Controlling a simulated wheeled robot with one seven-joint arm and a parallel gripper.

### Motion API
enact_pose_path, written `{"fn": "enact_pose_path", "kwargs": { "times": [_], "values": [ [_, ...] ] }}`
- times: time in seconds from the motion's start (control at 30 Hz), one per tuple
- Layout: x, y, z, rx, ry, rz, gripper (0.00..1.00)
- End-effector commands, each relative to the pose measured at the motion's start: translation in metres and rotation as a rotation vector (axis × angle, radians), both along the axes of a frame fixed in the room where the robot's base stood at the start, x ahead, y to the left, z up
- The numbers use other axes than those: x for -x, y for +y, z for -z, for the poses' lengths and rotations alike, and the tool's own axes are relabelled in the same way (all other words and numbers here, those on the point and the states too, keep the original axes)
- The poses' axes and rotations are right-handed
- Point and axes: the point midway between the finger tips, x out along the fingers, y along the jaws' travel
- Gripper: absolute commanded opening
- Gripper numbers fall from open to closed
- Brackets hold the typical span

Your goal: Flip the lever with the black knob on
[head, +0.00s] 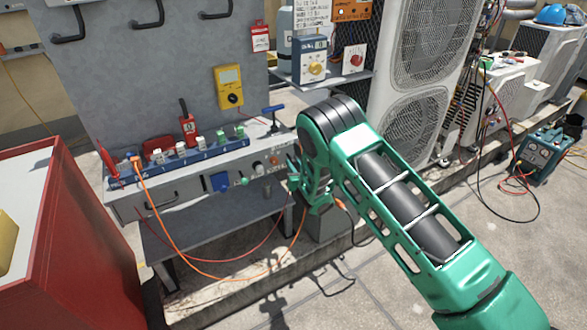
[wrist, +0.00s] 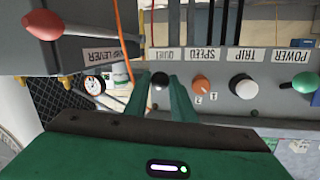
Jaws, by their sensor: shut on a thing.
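The lever's black knob (wrist: 160,78) sits between the two green fingers of my gripper (wrist: 161,90) in the wrist view. The fingers are closed on it, at the front panel of the workbench (wrist: 215,75). The label above it looks like QUIET and appears upside down. Only the round end of the knob shows; its stem is hidden. In the head view my gripper (head: 296,178) is at the right end of the bench front (head: 180,196) and hides the black knob there.
Beside it on the panel are an orange SPEED knob (wrist: 201,85), a white TRIP knob (wrist: 242,87) and a green POWER lever (wrist: 303,82). A red-tipped lever (wrist: 42,24) is on the other side. A red cabinet (head: 85,255) stands at left. Orange cables (head: 215,277) hang below.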

Motion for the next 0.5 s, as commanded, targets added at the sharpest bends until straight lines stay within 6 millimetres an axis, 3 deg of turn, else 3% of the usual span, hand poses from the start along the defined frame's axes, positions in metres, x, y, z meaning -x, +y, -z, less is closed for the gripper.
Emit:
{"fn": "enact_pose_path", "kwargs": {
  "times": [0.5],
  "values": [
    [-0.001,0.002,-0.029,0.230,0.343,-0.003,0.01]
  ]
}}
